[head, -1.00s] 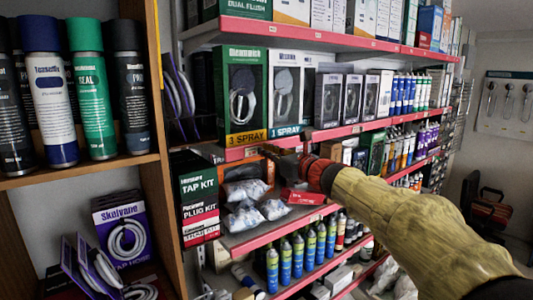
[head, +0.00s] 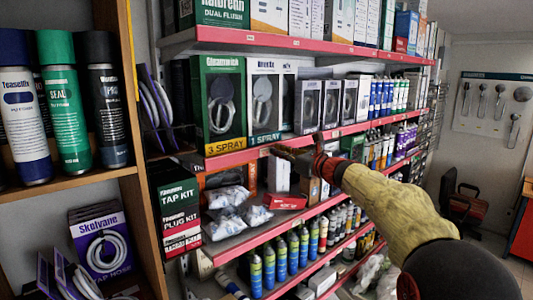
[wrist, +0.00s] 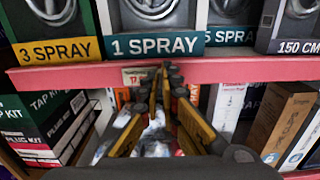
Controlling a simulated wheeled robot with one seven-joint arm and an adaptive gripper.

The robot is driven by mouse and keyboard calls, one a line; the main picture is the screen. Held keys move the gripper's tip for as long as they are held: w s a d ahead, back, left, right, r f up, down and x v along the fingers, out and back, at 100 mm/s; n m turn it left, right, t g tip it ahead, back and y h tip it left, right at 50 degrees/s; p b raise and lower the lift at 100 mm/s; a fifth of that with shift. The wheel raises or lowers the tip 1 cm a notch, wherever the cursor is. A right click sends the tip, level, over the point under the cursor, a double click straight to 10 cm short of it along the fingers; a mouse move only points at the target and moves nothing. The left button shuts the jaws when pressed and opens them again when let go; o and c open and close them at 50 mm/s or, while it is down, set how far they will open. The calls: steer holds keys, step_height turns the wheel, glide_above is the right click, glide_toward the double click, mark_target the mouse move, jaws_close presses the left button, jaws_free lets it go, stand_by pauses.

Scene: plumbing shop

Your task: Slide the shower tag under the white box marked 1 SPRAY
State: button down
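The white box marked 1 SPRAY (head: 264,105) stands on the middle shelf, right of the green 3 SPRAY box (head: 223,105). In the wrist view its blue-green label (wrist: 155,45) is above my fingers. A small pale tag with red print, likely the shower tag (wrist: 133,76), sits on the red shelf edge under the left part of the 1 SPRAY box. It also shows small in the head view (head: 264,152). My gripper (wrist: 166,72) has its fingertips drawn together at the shelf edge, overlapping the tag's right side. Contact with the tag is unclear.
The red shelf edge (wrist: 60,77) runs along below the boxes. The shelf below holds bagged parts (head: 228,197), a red carton (head: 287,202) and a TAP KIT box (head: 178,200). A wooden rack (head: 135,95) stands at the left. The aisle at right is open.

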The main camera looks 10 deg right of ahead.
steer(key=shift+w+d, duration=0.7)
steer(key=shift+d, duration=0.3)
steer(key=c, duration=2)
jaws_free()
steer(key=shift+c, duration=0.2)
steer(key=shift+s, duration=0.1)
steer(key=v, duration=1.1)
steer(key=shift+s+d, duration=0.25)
steer(key=shift+d, duration=0.05)
